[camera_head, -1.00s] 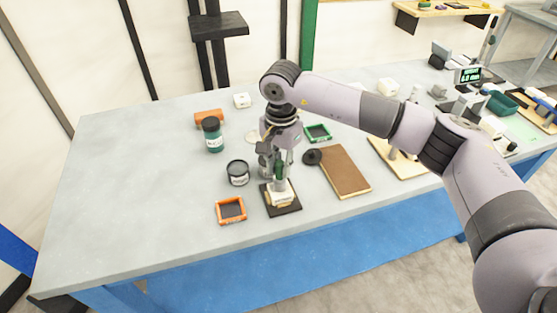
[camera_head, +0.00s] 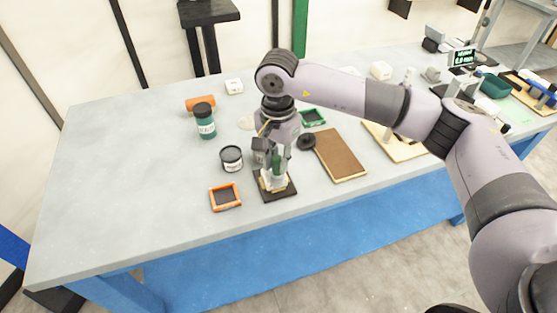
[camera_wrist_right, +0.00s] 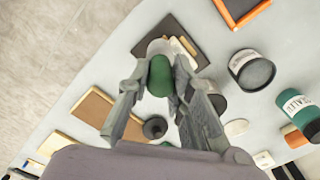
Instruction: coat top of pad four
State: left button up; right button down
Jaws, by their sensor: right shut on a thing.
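My right gripper (camera_head: 276,166) points down over a black square plate (camera_head: 281,196) near the table's front edge. It is shut on a tool with a green, rounded handle (camera_wrist_right: 160,76) and a white lower part (camera_wrist_right: 158,47). The tool's lower end is over a small cream block (camera_head: 287,187) on the plate. I cannot tell whether it touches the block, because the tool and fingers hide most of the block's top. No number shows on the block, so I cannot tell which pad it is. My left gripper is not in view.
An orange-framed tray (camera_head: 225,197) and a dark jar (camera_head: 231,158) stand left of the plate. A green bottle (camera_head: 204,121) is behind them. A brown board (camera_head: 340,156), a dark round thing (camera_head: 306,142) and a green-framed tray (camera_head: 312,117) are close on the right. The table's left side is clear.

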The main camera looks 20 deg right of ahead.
jog(key=shift+w+f+b, duration=0.15)
jog(key=shift+w+b, duration=0.4)
jog(key=shift+w, duration=0.35)
jog(key=shift+w+b, duration=0.5)
jog(key=shift+b, duration=0.75)
jog(key=shift+s, duration=1.55)
jog(key=shift+r, duration=0.2)
jog(key=shift+r, duration=0.1)
jog(key=shift+w+r, duration=0.1)
jog(key=shift+r, duration=0.1)
jog(key=shift+r+p, duration=1.4)
jog(key=shift+r, duration=1.85)
